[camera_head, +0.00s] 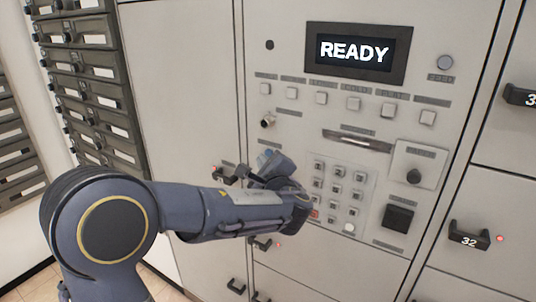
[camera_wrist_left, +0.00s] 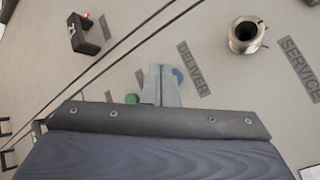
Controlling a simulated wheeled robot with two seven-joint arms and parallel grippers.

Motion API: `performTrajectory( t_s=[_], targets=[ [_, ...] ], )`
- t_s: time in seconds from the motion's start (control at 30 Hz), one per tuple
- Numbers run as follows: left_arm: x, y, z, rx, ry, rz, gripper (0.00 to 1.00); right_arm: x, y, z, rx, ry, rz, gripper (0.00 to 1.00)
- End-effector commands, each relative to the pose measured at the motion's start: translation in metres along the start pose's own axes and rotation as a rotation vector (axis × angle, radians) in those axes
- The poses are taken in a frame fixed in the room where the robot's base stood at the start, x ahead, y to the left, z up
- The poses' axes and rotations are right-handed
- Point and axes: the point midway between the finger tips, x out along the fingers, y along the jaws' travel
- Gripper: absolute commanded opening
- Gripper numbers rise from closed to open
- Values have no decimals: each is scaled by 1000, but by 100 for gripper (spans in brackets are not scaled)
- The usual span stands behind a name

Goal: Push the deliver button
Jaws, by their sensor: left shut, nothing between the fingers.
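A round blue button (camera_wrist_left: 178,76) sits beside a label reading DELIVER (camera_wrist_left: 194,69) in the left wrist view. My left gripper (camera_wrist_left: 161,82) is shut and empty, its fingertips just left of the blue button and partly covering it. I cannot tell whether they touch the button or the panel. A green button (camera_wrist_left: 131,98) shows left of the fingers, near the gripper body. In the head view my left gripper (camera_head: 267,160) is in front of the panel's left part, left of the keypad, and hides the buttons there. My right gripper is not in view.
A metal cylinder (camera_wrist_left: 246,36) protrudes near the fingers. Lockers with black handles (camera_head: 468,236) surround the panel.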

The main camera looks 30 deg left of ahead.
Motion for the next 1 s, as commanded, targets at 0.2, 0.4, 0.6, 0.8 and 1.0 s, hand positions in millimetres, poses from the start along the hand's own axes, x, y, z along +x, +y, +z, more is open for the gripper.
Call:
performTrajectory(
  t_s=[0.2,0.4,0.6,0.8,1.0],
  targets=[
    [0,0,0,0,0,0,0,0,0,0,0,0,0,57],
    [0,0,0,0,0,0,0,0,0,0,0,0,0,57],
    [0,0,0,0,0,0,0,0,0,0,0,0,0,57],
    [1,0,-1,0,0,0,0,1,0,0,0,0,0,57],
    [5,-3,-4,-1,0,0,0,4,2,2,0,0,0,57]
  ],
)
